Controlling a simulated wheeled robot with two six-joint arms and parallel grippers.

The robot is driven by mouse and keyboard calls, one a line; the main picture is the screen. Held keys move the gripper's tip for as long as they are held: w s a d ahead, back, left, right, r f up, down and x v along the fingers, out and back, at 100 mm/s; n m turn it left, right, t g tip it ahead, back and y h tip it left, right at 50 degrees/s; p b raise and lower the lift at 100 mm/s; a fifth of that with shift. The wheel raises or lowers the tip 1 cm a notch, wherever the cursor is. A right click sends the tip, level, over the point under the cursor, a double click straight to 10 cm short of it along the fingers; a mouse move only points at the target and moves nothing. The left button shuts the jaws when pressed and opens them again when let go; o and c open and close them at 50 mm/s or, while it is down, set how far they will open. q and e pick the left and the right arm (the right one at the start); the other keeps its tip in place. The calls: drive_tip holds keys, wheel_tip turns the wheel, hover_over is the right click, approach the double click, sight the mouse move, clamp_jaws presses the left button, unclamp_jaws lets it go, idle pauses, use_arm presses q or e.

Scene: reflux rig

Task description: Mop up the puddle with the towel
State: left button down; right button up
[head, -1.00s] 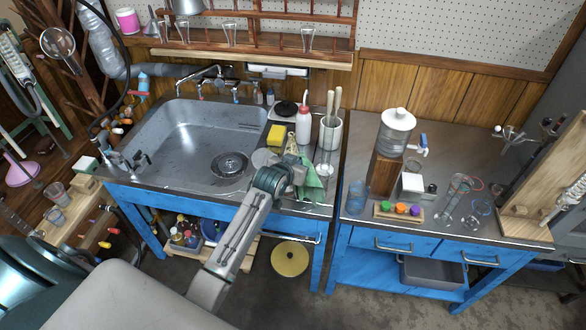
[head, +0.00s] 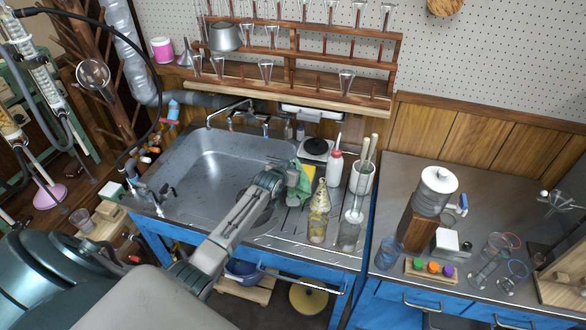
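The green towel (head: 304,190) hangs bunched at the tip of my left gripper (head: 291,177), above the border between the sink basin and the drainboard. The gripper looks shut on it, though the fingers are partly hidden by the wrist and cloth. I cannot make out a puddle on any surface in view. My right gripper is not in view.
The sink (head: 205,165) is left of the gripper. A yellow sponge (head: 310,171), a glass beaker (head: 317,228), a white-and-red bottle (head: 335,166) and a brush holder (head: 361,180) crowd the drainboard. A water dispenser (head: 434,191) stands on the right-hand bench.

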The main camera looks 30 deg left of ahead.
use_arm(q)
wheel_tip(320, 180, down, 7)
drive_tip(key=b, duration=0.4)
drive_tip(key=shift+r, duration=0.1)
drive_tip(key=shift+b, duration=0.3)
drive_tip(key=c, duration=1)
unclamp_jaws()
drive_tip(key=o, duration=0.4)
